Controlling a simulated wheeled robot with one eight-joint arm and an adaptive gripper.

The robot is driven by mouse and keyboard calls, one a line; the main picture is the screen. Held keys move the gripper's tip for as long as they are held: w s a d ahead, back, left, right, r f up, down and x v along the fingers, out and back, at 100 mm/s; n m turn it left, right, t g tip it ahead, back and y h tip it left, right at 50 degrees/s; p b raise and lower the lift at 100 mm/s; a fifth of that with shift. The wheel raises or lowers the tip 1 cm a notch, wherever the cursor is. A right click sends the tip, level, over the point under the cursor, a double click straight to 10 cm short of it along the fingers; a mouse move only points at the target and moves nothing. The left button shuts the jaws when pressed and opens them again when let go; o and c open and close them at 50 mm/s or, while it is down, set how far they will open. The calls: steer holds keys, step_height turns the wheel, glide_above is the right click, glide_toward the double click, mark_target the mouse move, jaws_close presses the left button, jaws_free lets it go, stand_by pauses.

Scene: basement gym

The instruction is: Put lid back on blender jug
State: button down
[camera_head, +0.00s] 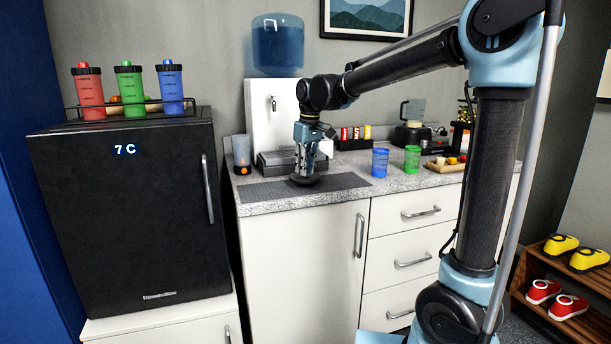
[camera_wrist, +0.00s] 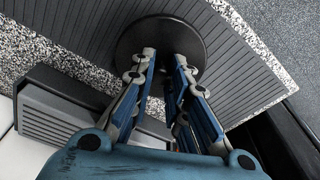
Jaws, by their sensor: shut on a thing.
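A dark round lid (camera_head: 304,181) is under my gripper, at or just above the ribbed grey mat (camera_head: 350,181) on the counter. In the wrist view the lid (camera_wrist: 157,25) shows as a flat black disc. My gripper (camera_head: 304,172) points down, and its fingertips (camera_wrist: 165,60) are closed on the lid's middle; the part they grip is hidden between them.
Blue (camera_head: 380,162) and green (camera_head: 412,159) cups stand to the right. A black fridge (camera_head: 130,215) is at the left. The mat's right part is clear.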

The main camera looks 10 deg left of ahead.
mark_target(308, 176)
steer(key=shift+f, duration=1.25)
steer(key=c, duration=1.5)
jaws_free()
steer(key=shift+f, duration=0.1)
steer(key=shift+c, duration=0.2)
step_height(308, 176, up, 12)
steer(key=d, duration=0.1)
steer(key=shift+s+d, duration=0.2)
steer(key=shift+s, duration=0.2)
